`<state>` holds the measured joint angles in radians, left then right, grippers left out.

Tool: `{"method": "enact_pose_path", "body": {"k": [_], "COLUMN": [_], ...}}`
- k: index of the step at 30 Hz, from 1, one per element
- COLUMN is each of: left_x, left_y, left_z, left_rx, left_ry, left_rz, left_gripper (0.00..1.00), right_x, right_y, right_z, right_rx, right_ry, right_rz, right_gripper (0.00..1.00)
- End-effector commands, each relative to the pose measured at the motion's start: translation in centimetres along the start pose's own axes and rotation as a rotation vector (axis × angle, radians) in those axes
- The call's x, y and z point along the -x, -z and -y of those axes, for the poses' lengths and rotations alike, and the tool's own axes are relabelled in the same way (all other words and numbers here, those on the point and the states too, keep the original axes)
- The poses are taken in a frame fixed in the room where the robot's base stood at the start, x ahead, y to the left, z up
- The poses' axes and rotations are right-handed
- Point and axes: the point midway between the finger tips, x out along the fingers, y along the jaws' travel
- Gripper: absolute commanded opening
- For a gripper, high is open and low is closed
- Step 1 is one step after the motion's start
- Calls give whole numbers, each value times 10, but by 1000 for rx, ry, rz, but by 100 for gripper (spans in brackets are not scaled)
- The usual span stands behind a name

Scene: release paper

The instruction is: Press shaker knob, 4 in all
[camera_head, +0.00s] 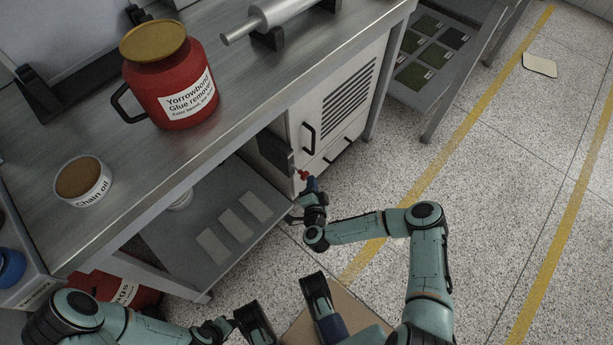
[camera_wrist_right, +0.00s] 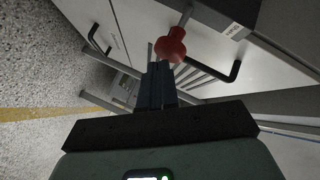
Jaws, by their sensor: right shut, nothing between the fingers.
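The red shaker knob (camera_head: 303,175) sits on the front of a dark unit (camera_head: 274,151) beside the white cabinet under the bench. In the right wrist view the knob (camera_wrist_right: 171,45) is a rounded red piece on a thin metal rod. My right gripper (camera_head: 311,184) is shut and empty, its tips right at the knob. In the right wrist view its fingers (camera_wrist_right: 158,72) end just below the knob; I cannot tell whether they touch it. My left gripper (camera_head: 222,328) is low in the head view, far from the knob, and its jaws are not clear.
The metal bench (camera_head: 240,75) carries a red glue remover can (camera_head: 172,95), a chain oil tub (camera_head: 83,182) and a metal roller (camera_head: 275,15). The lower shelf (camera_head: 180,235) holds pale sheets. The cabinet's black handle (camera_head: 308,138) is near the knob.

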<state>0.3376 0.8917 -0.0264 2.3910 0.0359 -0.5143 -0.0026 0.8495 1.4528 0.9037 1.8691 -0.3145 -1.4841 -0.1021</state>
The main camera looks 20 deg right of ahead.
Motion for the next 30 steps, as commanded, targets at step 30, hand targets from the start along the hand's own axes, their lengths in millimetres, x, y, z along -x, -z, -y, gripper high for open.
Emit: {"method": "enact_pose_path", "body": {"k": [30], "left_x": [-2], "left_y": [0], "left_z": [0], "left_rx": [0], "left_ry": [0], "left_rz": [0], "left_gripper": [43], "right_x": [-9], "right_y": [-7], "right_z": [7], "right_rx": [0], "right_ry": [1], "right_rz": [1], "right_gripper": [0]}}
